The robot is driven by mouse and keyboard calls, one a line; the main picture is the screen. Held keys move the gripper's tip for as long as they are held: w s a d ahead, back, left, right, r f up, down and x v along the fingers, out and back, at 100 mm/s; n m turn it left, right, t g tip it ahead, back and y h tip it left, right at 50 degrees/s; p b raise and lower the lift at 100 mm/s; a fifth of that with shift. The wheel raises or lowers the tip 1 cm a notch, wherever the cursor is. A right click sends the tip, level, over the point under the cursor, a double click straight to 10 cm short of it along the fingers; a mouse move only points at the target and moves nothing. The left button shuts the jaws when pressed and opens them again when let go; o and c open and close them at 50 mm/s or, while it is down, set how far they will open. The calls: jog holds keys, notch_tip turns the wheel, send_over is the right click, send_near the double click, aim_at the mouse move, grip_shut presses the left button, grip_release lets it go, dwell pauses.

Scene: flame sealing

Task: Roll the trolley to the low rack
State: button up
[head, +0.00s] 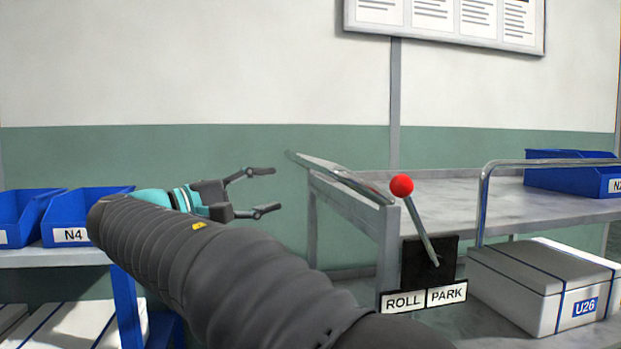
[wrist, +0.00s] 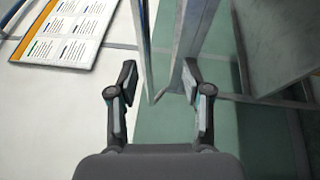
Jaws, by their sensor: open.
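The grey metal trolley (head: 460,192) stands at the right in the head view. Its push handle (head: 340,178) is a bar along its left end. A red-knobbed lever (head: 402,186) leans left, towards the ROLL label (head: 403,301) and away from PARK (head: 446,294). My gripper (head: 272,189) is open and empty, left of the handle, fingers pointing right. In the wrist view a metal bar (wrist: 146,50), which looks like the handle, shows ahead of the open fingers (wrist: 160,88). A low shelf unit (head: 70,257) with a blue post, perhaps the low rack, stands at the left.
Blue bins (head: 85,215) sit on the left unit, with white boxes (head: 70,325) below. The trolley carries a blue bin (head: 575,172) on top and a white box (head: 535,285) marked U26 below. A notice board (head: 445,22) hangs on the wall behind.

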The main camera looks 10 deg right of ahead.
aim_at(311, 165)
jog(key=shift+m+h, duration=0.4)
jog(key=x, duration=0.4)
jog(key=r+x, duration=0.1)
jog(key=x, duration=0.7)
jog(key=shift+w+a+r+b, duration=0.2)
jog(key=shift+w+r+b, duration=0.05)
jog(key=shift+r+b, duration=0.15)
grip_shut()
